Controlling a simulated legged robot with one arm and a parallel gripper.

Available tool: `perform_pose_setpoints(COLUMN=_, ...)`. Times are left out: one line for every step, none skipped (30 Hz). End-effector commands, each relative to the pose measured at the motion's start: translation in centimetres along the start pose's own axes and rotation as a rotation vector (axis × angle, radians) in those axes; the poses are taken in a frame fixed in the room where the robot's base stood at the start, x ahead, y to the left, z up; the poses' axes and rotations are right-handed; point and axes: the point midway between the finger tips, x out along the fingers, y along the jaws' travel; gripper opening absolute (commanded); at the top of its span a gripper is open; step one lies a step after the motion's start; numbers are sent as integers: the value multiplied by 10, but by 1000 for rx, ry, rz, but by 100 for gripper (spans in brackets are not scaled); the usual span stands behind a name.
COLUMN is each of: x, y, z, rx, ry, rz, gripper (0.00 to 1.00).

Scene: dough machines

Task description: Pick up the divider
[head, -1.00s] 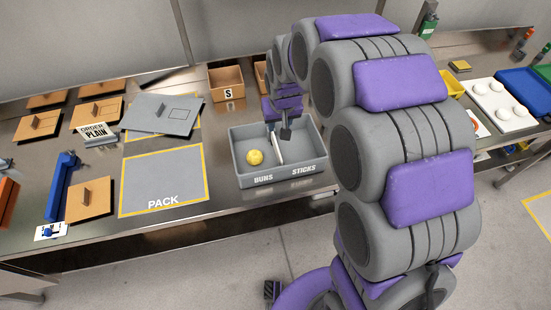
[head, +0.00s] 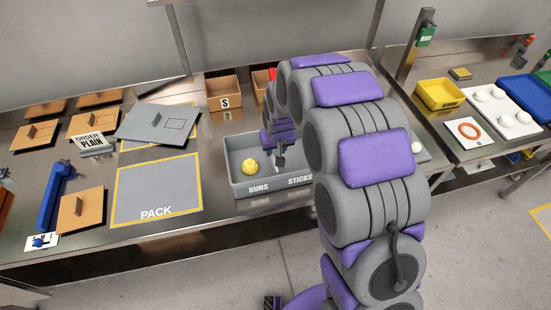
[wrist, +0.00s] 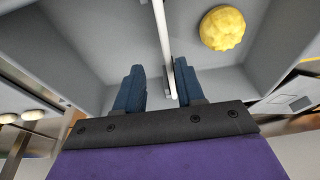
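The divider (wrist: 163,40) is a thin white upright plate inside the grey bin (head: 234,160), whose front is marked BUNS and STICKS. A yellow bun (head: 250,166) lies in the BUNS side; it also shows in the wrist view (wrist: 222,28). My gripper (wrist: 159,68) is open, with its blue fingers on either side of the divider's near end. The right finger is very close to the divider, and a clear gap shows at the left finger. I cannot tell whether the right finger touches it. In the head view my gripper (head: 280,158) is over the bin and largely hides the divider.
A PACK mat (head: 157,190) lies left of the bin, with a grey lid (head: 158,124) behind it. A box marked S (head: 224,92) stands behind the bin. Brown lids and a blue tool (head: 57,193) are at the left. A yellow bin (head: 440,94) is on the right table.

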Motion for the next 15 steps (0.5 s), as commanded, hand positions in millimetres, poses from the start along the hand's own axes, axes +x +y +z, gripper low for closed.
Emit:
perform_pose_setpoints(x=8, y=-1, z=2, rx=-2, ry=-3, rz=1, gripper=38)
perform_pose_setpoints(x=13, y=-2, z=2, rx=-3, ry=-4, rz=2, gripper=38)
perform_pose_setpoints(x=20, y=-2, z=3, rx=-3, ry=-5, rz=3, gripper=38)
perform_pose_setpoints(x=25, y=-3, z=4, rx=-3, ry=-7, rz=3, gripper=38)
perform_pose_setpoints(x=30, y=-3, z=5, rx=-3, ry=-8, rz=4, gripper=38)
perform_pose_setpoints(x=36, y=-3, z=5, rx=-3, ry=-8, rz=3, gripper=38)
perform_pose_setpoints(x=40, y=-3, z=5, rx=-3, ry=-8, rz=3, gripper=38)
perform_pose_setpoints(x=42, y=-2, z=5, rx=-3, ry=-8, rz=3, gripper=38)
perform_pose_setpoints(x=45, y=-1, z=5, rx=-3, ry=-6, rz=1, gripper=38)
perform_pose_setpoints(x=46, y=0, z=5, rx=-2, ry=-6, rz=1, gripper=38)
perform_pose_setpoints(x=47, y=0, z=5, rx=-2, ry=-5, rz=1, gripper=38)
perform_pose_setpoints(x=47, y=1, z=5, rx=-2, ry=-4, rz=0, gripper=38)
perform_pose_setpoints(x=46, y=2, z=5, rx=-1, ry=-3, rz=-2, gripper=38)
perform_pose_setpoints(x=45, y=3, z=5, rx=-1, ry=-2, rz=-3, gripper=38)
perform_pose_setpoints(x=45, y=4, z=5, rx=0, ry=-2, rz=-4, gripper=38)
